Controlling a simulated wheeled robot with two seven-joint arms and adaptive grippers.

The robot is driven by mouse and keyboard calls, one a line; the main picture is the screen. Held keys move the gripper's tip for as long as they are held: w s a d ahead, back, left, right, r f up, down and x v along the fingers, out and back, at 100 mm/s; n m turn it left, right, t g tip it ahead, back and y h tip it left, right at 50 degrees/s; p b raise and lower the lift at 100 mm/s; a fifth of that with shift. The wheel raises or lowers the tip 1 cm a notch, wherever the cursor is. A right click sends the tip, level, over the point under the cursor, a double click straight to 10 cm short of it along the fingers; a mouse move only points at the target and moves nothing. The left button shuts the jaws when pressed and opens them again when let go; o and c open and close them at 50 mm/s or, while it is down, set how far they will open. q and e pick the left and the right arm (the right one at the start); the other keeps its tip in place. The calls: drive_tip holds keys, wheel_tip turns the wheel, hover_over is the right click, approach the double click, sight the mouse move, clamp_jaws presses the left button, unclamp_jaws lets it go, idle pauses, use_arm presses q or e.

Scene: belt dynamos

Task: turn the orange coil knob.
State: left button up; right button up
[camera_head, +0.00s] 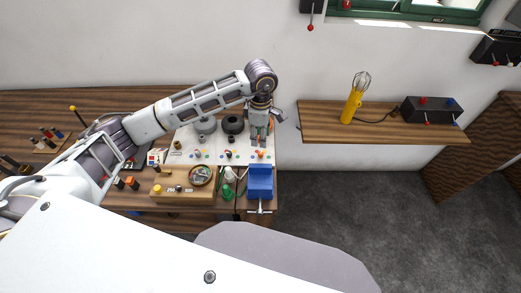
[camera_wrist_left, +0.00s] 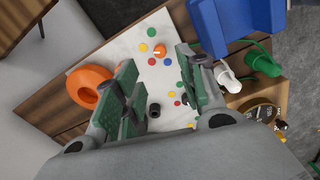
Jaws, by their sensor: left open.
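The small orange knob (camera_head: 261,153) sits on the white panel (camera_head: 180,158), just below my left gripper (camera_head: 259,142) in the head view. In the left wrist view the orange knob (camera_wrist_left: 160,50) has a pale pointer and coloured dots around it. My left gripper (camera_wrist_left: 158,80) is open there, with green-padded fingers apart and nothing between them but the panel behind. The knob shows beyond the fingertips, apart from them as far as I can tell. A large orange ring-shaped coil (camera_wrist_left: 88,87) lies left of the fingers. My right gripper is in neither view.
A blue vise (camera_head: 260,182) stands close below the knob. Dark and grey coils (camera_head: 232,124) with their own knobs are to the left on the panel. A green-and-white bottle (camera_head: 228,188) and a wooden tray (camera_head: 170,197) are in front. A shelf (camera_head: 380,130) holds a yellow lamp (camera_head: 352,105).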

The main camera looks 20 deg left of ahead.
sight(261, 153)
use_arm(q)
wheel_tip(261, 153, down, 9)
drive_tip(key=shift+p, duration=0.8)
drive_tip(key=shift+c, duration=0.5)
clamp_jaws()
